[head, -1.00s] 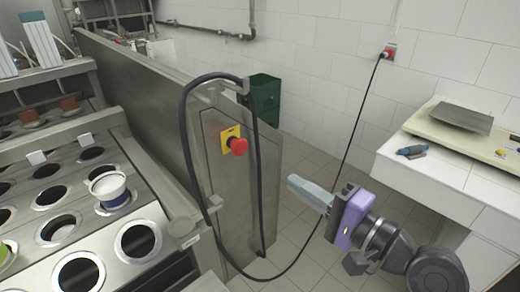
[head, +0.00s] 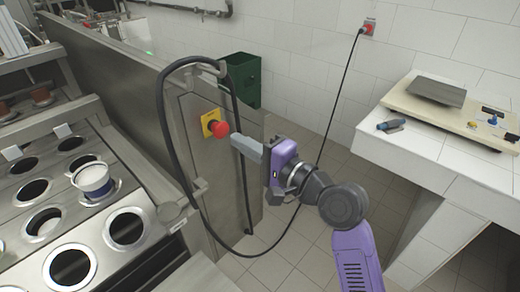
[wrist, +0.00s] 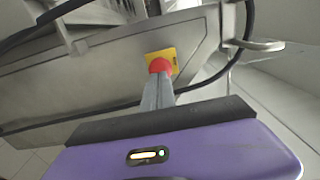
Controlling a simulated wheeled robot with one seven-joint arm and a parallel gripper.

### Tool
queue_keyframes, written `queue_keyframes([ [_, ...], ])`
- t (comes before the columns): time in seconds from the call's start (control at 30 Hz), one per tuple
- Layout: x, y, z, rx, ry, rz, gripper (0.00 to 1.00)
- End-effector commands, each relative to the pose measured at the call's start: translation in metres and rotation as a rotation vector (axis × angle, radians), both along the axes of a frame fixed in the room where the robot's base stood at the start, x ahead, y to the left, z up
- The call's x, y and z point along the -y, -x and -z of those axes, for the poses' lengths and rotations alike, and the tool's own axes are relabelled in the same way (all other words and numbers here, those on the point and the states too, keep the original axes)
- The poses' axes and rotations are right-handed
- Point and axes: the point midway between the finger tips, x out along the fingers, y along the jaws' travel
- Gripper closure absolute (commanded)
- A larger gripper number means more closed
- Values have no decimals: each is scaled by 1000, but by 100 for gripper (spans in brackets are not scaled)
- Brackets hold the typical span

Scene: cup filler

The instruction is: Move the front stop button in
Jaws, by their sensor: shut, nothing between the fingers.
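The stop button (head: 219,129) is a red mushroom head on a yellow plate (head: 209,117), fixed to the end panel of the steel machine. My gripper (head: 236,140) is shut and empty. Its grey fingers point left at the red head, with the tips at or very close to it in the head view. In the wrist view the fingertips (wrist: 158,82) overlap the lower part of the red button (wrist: 159,65), with the yellow plate (wrist: 170,55) behind. I cannot tell whether they touch.
A black cable (head: 164,130) loops around the panel beside the button. A steel bracket (wrist: 268,45) sticks out near it. A green bin (head: 242,80) stands behind. A white counter (head: 430,145) with a scale is on the right. Open tiled floor lies between.

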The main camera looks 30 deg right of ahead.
Motion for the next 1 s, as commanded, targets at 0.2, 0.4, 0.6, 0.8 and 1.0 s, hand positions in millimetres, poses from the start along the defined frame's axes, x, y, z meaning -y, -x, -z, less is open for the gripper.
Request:
queue_keyframes([
  [0.2,-8,-24,-1,0,0,0,100],
  [0.4,-9,-30,0,-1,1,1,100],
  [0.6,-9,-30,0,-1,1,1,100],
  [0.8,-13,-40,-1,-1,0,0,100],
  [1.0,-17,-53,-1,3,0,1,100],
])
